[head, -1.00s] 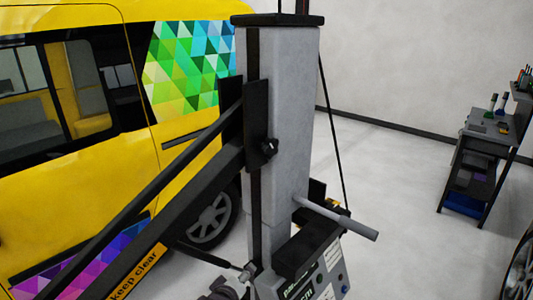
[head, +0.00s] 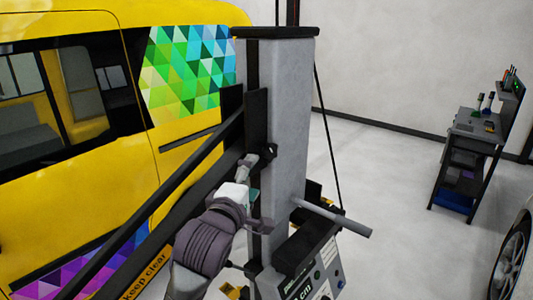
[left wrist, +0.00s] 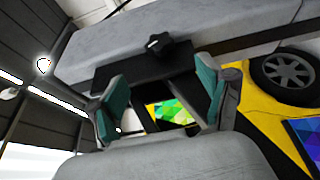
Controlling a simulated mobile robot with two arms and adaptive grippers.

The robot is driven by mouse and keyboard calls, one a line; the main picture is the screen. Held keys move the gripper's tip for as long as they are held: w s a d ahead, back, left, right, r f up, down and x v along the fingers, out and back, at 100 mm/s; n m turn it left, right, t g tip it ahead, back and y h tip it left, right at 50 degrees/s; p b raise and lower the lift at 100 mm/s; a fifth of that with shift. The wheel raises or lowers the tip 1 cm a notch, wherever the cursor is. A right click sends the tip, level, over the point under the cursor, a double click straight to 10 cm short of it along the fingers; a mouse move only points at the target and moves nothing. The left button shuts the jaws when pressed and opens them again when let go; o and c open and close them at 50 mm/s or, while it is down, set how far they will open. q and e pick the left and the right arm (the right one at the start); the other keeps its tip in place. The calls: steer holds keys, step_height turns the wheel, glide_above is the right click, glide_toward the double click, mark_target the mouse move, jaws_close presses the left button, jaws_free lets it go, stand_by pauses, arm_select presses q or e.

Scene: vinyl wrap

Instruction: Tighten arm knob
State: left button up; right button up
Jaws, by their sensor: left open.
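The arm knob (head: 268,151) is small and black, on the side of the grey column at the black arm joint. In the left wrist view the knob (left wrist: 168,46) has a lobed shape and sits above the gap between my fingers. My left gripper (head: 257,195) is open and empty, just below the knob in the head view and apart from it. Its teal-padded fingers (left wrist: 162,90) show spread in the left wrist view. My right gripper is not in view.
The grey column (head: 288,110) stands close beside the yellow van (head: 90,150). The black slanted arm (head: 170,190) runs down left from the column. A grey bar (head: 335,218) and a control panel (head: 318,280) jut out below. A workbench (head: 468,150) stands far right.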

mark_target(266, 156)
arm_select(q)
steer(key=p+x, duration=0.3)
steer(key=x, duration=0.6)
steer(key=shift+w+r+p, duration=0.15)
steer(key=shift+w+p, duration=0.15)
steer(key=shift+x, duration=0.8)
